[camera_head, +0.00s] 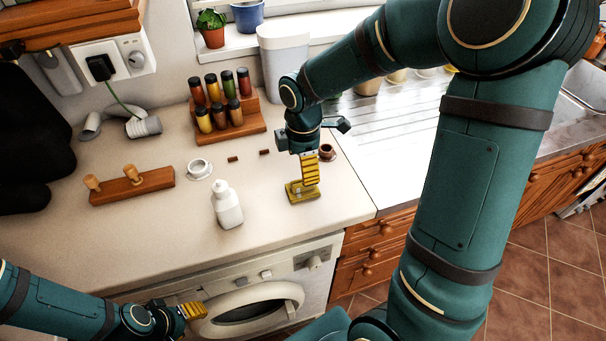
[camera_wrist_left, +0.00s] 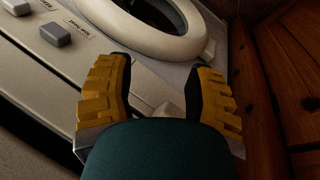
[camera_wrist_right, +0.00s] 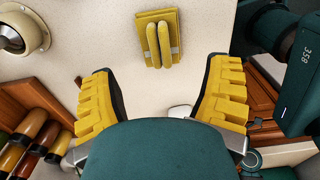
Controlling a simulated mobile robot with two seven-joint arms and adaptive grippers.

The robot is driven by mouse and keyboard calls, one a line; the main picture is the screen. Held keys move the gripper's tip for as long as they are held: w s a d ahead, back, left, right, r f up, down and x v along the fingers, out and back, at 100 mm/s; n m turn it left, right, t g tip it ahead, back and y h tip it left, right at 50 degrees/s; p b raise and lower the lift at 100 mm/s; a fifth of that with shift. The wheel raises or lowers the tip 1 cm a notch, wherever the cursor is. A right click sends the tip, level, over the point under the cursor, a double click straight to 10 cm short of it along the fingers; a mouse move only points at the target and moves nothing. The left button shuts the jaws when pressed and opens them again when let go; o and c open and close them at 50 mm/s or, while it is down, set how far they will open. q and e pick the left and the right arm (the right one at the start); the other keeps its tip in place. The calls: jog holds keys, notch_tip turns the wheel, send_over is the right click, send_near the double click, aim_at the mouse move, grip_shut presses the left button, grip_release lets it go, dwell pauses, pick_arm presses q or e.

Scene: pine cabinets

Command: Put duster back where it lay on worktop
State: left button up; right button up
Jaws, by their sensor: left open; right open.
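The yellow duster (camera_head: 302,192) lies flat on the worktop (camera_head: 270,220) near its front edge, with a raised loop-like fold on top. It also shows in the right wrist view (camera_wrist_right: 173,22), ahead of the fingers. My right gripper (camera_head: 310,168) points down just above the duster. Its yellow fingers are open and apart, with nothing between them in the right wrist view (camera_wrist_right: 161,95). My left gripper (camera_head: 192,311) is low in front of the washing machine, open and empty. The left wrist view shows its spread fingers (camera_wrist_left: 158,95) before the machine's door.
A white bottle (camera_head: 228,207) stands left of the duster. A wooden peg block (camera_head: 132,187) is at left. The washing machine (camera_head: 250,290) is below the worktop.

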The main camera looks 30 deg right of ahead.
pick_arm(q)
jog(key=shift+w+r, duration=0.15)
jog(key=shift+r, duration=0.2)
pick_arm(e)
jog(key=shift+r, duration=1.95)
pick_arm(q)
jog(key=shift+r+p, duration=0.1)
jog(key=shift+p, duration=0.25)
